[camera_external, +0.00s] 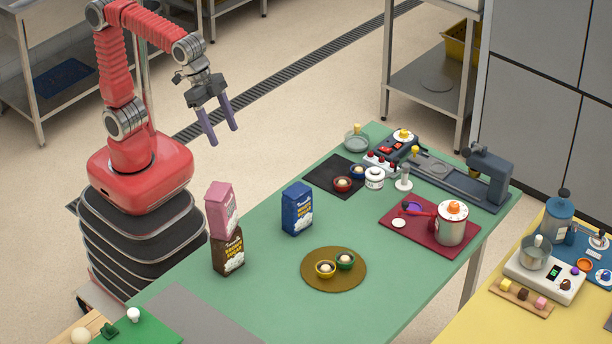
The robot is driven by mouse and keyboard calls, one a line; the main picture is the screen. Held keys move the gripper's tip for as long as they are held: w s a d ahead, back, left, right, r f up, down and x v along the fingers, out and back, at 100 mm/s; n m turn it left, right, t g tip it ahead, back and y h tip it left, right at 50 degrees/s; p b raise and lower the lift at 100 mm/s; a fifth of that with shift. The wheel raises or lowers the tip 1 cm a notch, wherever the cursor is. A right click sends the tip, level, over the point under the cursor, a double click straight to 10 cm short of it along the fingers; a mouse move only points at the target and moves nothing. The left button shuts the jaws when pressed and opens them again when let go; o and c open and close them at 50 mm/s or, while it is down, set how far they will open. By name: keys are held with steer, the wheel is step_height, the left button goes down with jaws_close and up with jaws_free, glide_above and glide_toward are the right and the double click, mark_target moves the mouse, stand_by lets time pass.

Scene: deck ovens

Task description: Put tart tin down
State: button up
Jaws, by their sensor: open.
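My gripper (223,136) is open and empty, raised in the air beyond the far left edge of the green table (270,270). Several small round tins, each with a pale ball in it, stand on the table. A yellow tin (325,270) and a green tin (346,261) stand side by side on a round brown mat (343,284). A red tin (342,185) and a blue tin (358,172) stand on a black mat (322,171) farther back. I cannot tell which one is the tart tin. My gripper is apart from all of them.
Grey equipment (490,175) fills the back right. The table's middle is clear.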

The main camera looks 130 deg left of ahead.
steer(key=s+f, duration=0.4)
steer(key=s, duration=0.5)
steer(key=s+d+f+m, duration=0.1)
steer(key=s+f, duration=0.3)
steer(key=s, duration=0.5)
steer(key=shift+s+d+f+t, duration=0.25)
steer(key=shift+s+d+t, duration=0.05)
steer(key=shift+s+t, duration=0.1)
steer(key=shift+o, duration=0.3)
